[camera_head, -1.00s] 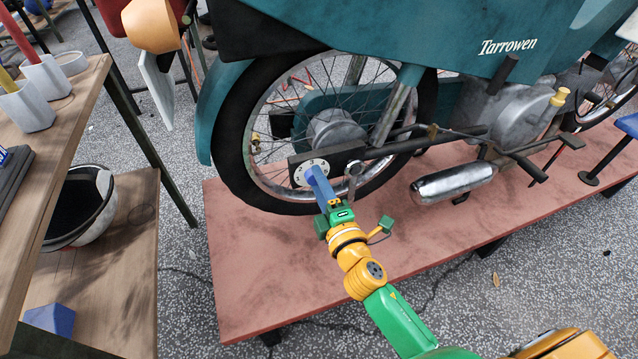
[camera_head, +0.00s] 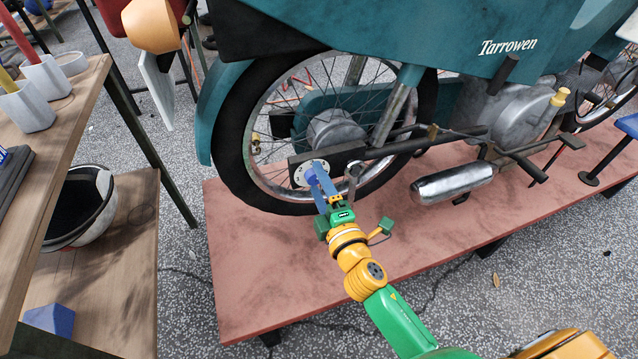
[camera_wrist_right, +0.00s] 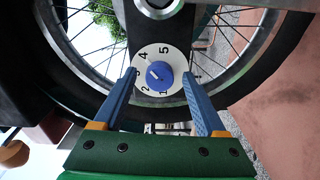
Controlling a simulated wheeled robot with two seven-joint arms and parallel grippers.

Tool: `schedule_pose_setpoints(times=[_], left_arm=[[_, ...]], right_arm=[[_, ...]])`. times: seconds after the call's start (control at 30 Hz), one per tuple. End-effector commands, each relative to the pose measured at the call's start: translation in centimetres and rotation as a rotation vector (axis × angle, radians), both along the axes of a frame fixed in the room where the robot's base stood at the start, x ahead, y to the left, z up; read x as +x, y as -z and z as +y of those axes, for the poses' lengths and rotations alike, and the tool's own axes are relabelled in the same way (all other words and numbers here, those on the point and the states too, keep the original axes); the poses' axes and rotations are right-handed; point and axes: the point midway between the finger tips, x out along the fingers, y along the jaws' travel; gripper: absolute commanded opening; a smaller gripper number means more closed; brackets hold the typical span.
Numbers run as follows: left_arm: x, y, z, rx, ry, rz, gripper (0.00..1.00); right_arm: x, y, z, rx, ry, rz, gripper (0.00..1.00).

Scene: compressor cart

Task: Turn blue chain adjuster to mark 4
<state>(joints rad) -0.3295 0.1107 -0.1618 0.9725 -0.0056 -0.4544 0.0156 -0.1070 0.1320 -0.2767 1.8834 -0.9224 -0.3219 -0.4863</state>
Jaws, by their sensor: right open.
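The blue chain adjuster (camera_wrist_right: 160,75) is a round knob on a white dial plate (camera_wrist_right: 152,55) with numbers 1 to 5, at the motorbike's rear wheel hub. A short white line on the knob points to the upper left in the right wrist view, near 3 and 4; I cannot tell exactly where. The knob also shows in the head view (camera_head: 323,169). My right gripper (camera_wrist_right: 159,76) is open, with one blue finger on each side of the knob and a gap to it. It shows in the head view too (camera_head: 319,185). My left gripper is not in view.
The teal motorbike (camera_head: 420,35) stands on a low red platform (camera_head: 290,285). Its rear tyre (camera_head: 232,150) and silver exhaust (camera_head: 452,184) are close to my right arm. A wooden bench (camera_head: 75,105) with cups stands at the left.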

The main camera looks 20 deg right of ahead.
Motion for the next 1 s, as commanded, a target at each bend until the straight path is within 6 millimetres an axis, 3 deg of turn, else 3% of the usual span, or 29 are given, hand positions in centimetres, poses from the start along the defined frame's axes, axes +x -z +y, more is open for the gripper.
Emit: schedule_pose_setpoints(times=[0.4, 0.9, 1.0], left_arm=[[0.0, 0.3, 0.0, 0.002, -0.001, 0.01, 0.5], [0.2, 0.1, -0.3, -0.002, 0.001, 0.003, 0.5], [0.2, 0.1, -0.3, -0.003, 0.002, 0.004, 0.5]], right_arm=[[-6.5, 0.2, -0.2, 0.002, 0.001, 0.003, 0.73], [-7.1, 0.1, -0.4, 0.007, 0.006, 0.005, 0.73], [-7.4, 1.3, -2.6, 0.144, 0.107, 0.083, 0.73]])
